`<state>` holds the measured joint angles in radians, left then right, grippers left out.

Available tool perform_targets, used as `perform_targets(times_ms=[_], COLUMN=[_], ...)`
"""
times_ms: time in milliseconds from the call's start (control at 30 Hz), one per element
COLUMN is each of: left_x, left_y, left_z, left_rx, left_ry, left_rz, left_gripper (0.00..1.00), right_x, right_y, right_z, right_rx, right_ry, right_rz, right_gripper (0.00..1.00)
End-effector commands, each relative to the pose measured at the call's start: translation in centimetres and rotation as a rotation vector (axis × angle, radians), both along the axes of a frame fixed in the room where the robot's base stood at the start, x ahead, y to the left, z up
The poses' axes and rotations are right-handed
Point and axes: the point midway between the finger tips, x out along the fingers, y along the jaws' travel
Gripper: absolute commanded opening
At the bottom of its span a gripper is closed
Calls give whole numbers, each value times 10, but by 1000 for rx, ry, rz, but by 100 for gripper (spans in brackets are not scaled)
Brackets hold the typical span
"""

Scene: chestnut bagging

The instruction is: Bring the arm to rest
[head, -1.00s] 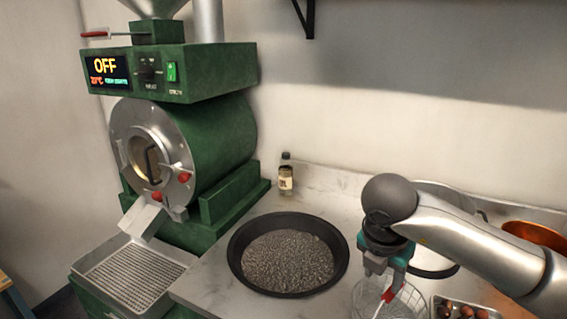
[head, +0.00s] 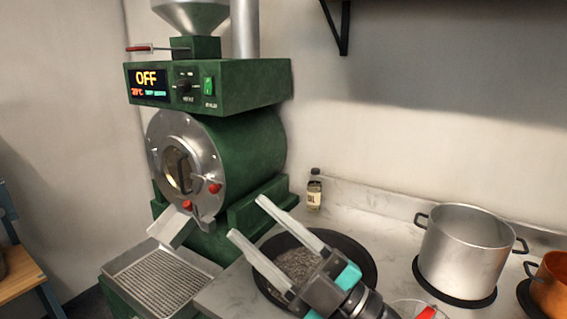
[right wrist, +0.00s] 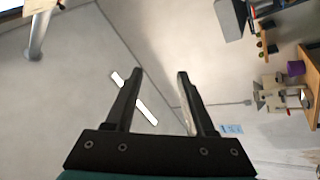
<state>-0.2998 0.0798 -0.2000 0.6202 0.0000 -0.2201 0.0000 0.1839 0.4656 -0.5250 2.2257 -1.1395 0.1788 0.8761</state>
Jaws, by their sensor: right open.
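My right gripper (head: 256,221) is in the lower middle of the head view, its two long pale fingers spread apart and pointing up and left. It is empty and hangs in front of the dark round pan (head: 362,262) of grey granules, hiding part of it. In the right wrist view the gripper (right wrist: 160,75) is also open, with nothing between its fingers. My left gripper does not show in either view.
A green roaster (head: 245,150) reading OFF stands left, above a perforated tray (head: 160,280). An oil bottle (head: 314,190) stands at the back. A steel pot (head: 462,250) and a copper pot (head: 553,285) are at right. A red-handled item (head: 427,312) shows at the bottom edge.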

Motion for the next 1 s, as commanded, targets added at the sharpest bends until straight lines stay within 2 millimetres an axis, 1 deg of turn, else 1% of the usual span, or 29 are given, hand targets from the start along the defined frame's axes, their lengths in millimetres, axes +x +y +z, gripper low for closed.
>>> perform_targets(times_ms=[33,67,133,167,200,233,267,300,367,400,467,500,567,600,667,700,767,800,867,900,967,1000], left_x=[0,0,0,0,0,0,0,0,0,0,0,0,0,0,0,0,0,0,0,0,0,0], left_y=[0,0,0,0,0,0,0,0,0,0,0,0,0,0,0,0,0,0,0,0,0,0], left_z=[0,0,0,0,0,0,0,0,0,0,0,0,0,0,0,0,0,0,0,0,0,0], left_rx=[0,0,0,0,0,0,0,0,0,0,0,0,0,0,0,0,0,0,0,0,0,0], left_ry=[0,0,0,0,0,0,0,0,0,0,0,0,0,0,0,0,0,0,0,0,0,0], left_rz=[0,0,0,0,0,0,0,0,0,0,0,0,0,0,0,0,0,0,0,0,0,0], left_gripper=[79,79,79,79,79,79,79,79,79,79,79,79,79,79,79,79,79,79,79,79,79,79], right_x=[10,17,32,37,44,48,51,54,56,54,48,41,26,13,-8,-24,-48,-64,-87,-103,-126,-141], right_y=[-17,-27,-54,-65,-80,-92,-103,-117,-137,-150,-166,-175,-186,-192,-197,-200,-201,-201,-199,-198,-195,-192], right_z=[1,0,-8,-14,-23,-32,-43,-58,-85,-105,-136,-158,-191,-213,-243,-261,-284,-296,-312,-322,-333,-339], right_rx=[80,121,207,236,272,295,315,336,355,361,358,350,327,304,263,230,182,147,98,62,11,-24], right_ry=[56,90,179,221,281,329,380,451,565,646,771,860,996,1090,1230,1317,1439,1515,1620,1688,1780,1840], right_rz=[-80,-130,-249,-301,-370,-421,-472,-538,-636,-697,-781,-833,-902,-941,-989,-1012,-1033,-1042,-1044,-1043,-1033,-1023], right_gripper=[55,55,55,55,55,55,55,55,55,55,55,55,55,55,55,55,55,55,55,55,55,55])
